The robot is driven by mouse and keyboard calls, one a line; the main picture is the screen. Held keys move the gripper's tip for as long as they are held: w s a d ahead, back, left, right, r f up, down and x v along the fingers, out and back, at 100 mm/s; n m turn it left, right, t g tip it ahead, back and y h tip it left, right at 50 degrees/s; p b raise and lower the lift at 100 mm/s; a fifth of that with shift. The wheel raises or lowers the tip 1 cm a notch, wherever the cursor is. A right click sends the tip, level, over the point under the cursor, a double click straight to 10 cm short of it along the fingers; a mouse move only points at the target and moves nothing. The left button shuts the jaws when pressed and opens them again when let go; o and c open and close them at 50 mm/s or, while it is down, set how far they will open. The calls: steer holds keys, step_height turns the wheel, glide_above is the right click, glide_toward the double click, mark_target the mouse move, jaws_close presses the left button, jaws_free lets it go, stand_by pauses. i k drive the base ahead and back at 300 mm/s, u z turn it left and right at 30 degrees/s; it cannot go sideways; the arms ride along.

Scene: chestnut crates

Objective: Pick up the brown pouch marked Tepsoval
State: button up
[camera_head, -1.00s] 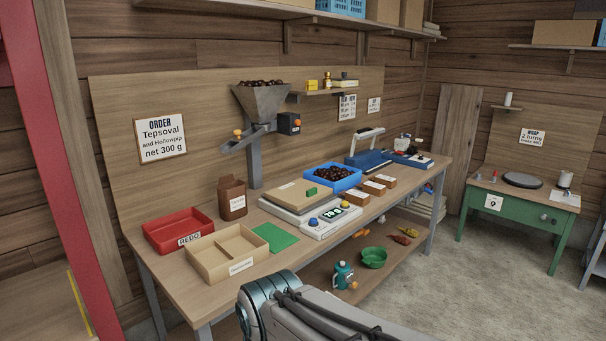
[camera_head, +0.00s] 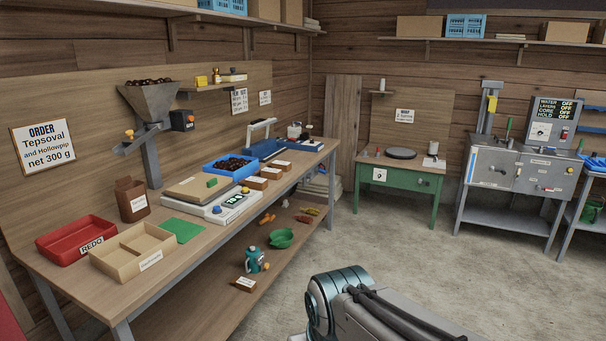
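A dark brown pouch (camera_head: 132,201) with an open, jagged top stands upright on the workbench (camera_head: 215,232), behind the divided tan tray and left of the scale. It has a small label, too small to read. Small brown packs with white labels (camera_head: 257,183) sit by the blue crate, and another brown labelled pack (camera_head: 243,284) lies on the lower shelf. I cannot tell from the lettering which is marked Tepsoval. Only a link of my arm shows at the bottom; my gripper is out of view.
A red REDO tray (camera_head: 75,255) and divided tan tray (camera_head: 112,267) stand at the bench's near end. A hopper (camera_head: 150,98) rises behind the pouch. A blue crate (camera_head: 207,169) holds chestnuts. A green table (camera_head: 400,178) stands beyond; the floor right of the bench is clear.

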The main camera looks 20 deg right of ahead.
mark_target(285, 165)
steer(key=z, duration=0.6)
steer(key=i, duration=0.65)
steer(key=z, duration=0.85)
steer(key=i, duration=1.4)
steer(key=u, duration=1)
steer(key=i, duration=0.95)
steer(key=u, duration=1.05)
